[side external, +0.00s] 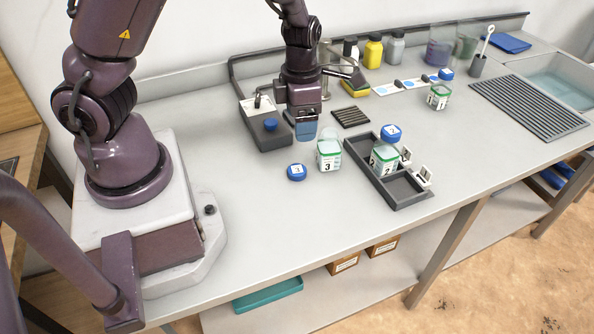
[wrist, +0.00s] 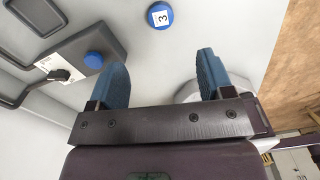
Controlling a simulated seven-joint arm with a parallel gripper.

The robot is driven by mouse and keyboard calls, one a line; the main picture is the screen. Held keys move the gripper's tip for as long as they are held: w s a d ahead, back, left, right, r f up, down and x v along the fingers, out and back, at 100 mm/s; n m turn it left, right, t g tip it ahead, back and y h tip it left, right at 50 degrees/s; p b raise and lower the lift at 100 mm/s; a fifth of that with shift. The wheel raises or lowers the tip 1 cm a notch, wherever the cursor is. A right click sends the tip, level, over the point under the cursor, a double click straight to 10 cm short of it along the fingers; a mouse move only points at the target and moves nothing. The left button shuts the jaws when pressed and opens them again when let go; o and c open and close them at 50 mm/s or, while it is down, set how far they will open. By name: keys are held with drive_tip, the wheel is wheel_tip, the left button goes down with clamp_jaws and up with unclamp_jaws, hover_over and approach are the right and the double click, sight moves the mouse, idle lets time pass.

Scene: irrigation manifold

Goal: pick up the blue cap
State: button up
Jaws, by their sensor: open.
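A blue cap (side external: 296,172) with a white label marked 3 lies flat on the counter, in front of jar 3. It also shows in the wrist view (wrist: 159,15) at the top middle, beyond the fingertips and clear of them. My gripper (side external: 306,132) hangs above the counter, up and behind the cap in the side view. In the wrist view my gripper (wrist: 163,70) has its two blue fingers wide apart with nothing between them. A clear jar marked 3 (side external: 329,156) stands close to the right of the cap.
A grey box (side external: 262,138) with a round blue piece (side external: 270,124) on it stands left of my gripper. A slotted black block (side external: 351,116) lies behind. The front counter is clear.

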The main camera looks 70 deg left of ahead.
hover_over(297, 169)
drive_tip(key=f, duration=0.7)
drive_tip(key=shift+w+d+f, duration=0.15)
drive_tip(key=shift+w+f, duration=0.1)
drive_tip(key=shift+f, duration=0.15)
drive_tip(key=f, duration=0.4)
drive_tip(key=shift+s, duration=0.3)
drive_tip(key=shift+f, duration=0.55)
drive_tip(key=c, duration=1)
